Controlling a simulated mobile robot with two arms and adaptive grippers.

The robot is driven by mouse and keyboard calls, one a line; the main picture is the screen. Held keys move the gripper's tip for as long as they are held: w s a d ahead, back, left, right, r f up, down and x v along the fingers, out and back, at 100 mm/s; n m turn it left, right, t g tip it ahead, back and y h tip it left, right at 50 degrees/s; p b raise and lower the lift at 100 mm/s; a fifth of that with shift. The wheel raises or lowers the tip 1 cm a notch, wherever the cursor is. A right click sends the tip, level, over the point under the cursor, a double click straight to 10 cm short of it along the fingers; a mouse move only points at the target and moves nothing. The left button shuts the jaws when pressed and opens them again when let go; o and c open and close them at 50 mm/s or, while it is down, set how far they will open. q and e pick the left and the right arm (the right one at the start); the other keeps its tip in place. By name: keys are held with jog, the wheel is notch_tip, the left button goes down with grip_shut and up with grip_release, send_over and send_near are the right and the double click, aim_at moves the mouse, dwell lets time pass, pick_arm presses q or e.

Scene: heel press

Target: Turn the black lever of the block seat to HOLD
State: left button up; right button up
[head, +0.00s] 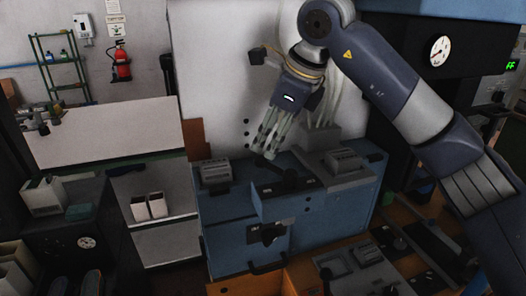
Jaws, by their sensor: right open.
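The blue machine (225,222) stands in the middle of the head view. On its top, a black lever (282,180) sits on a dark plate at the raised front part. It leans up and to the left toward my right gripper. My right gripper (265,150) comes in from the upper right and points down. Its fingers are open and its tips are at or just above the upper end of the lever. I cannot tell whether they touch it. The HOLD marking is too small to read. My left gripper is not in view.
Grey ribbed blocks sit on the machine left (214,172) and right (343,161) of the lever. A black knob (268,233) is on the front face. An orange bench (300,277) with fixtures lies in front. White boxes (148,207) stand on a shelf at left.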

aim_at(263, 157)
jog(key=x, duration=0.1)
jog(key=p+x, duration=0.1)
jog(key=x, duration=0.3)
jog(key=shift+w+d+f, duration=0.2)
jog(key=shift+w+d, duration=0.05)
jog(key=shift+w, duration=0.15)
jog(key=shift+p+x, duration=0.55)
jog(key=shift+x, duration=0.55)
jog(key=shift+c, duration=1.4)
grip_shut()
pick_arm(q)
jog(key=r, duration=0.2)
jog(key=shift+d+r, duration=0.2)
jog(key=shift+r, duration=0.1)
